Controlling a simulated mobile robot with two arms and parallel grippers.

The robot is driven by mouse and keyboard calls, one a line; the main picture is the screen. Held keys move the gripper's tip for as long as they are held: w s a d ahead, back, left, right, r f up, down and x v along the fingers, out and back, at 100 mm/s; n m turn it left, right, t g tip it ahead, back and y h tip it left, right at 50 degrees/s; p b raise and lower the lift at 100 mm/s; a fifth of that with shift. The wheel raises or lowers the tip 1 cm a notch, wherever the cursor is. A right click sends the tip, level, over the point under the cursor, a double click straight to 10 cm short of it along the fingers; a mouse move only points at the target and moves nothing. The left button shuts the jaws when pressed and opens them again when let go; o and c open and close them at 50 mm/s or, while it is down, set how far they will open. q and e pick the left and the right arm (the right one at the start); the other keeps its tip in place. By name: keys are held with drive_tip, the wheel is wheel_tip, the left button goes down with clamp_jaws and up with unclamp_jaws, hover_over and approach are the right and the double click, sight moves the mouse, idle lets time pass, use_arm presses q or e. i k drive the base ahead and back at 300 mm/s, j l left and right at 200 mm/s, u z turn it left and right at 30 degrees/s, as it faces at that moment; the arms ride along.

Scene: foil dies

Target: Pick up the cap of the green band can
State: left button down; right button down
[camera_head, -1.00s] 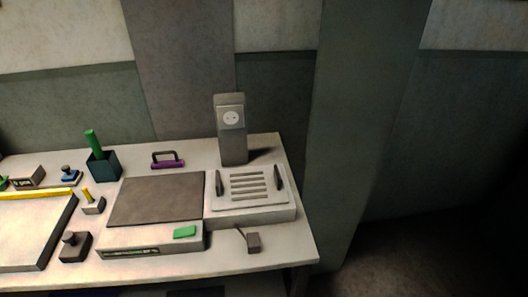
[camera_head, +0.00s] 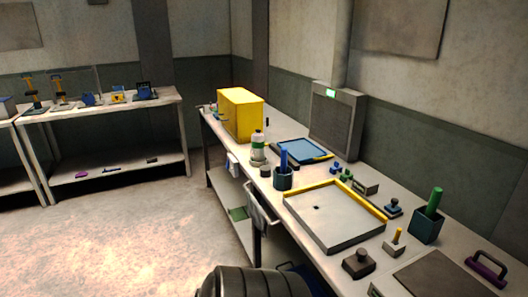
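The green band can (camera_head: 258,146) is a pale upright can with a green band around its middle. It stands on the long workbench (camera_head: 300,226), in front of the yellow box. Neither of my grippers is in view.
A yellow box (camera_head: 240,114) stands behind the can. A blue cup with a blue stick (camera_head: 283,176) and a blue tray (camera_head: 303,151) are to its right. A large yellow-edged tray (camera_head: 333,240) lies nearer. Open floor (camera_head: 110,240) lies left of the bench.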

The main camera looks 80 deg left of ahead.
sight(265, 170)
drive_tip(key=u, duration=2.7)
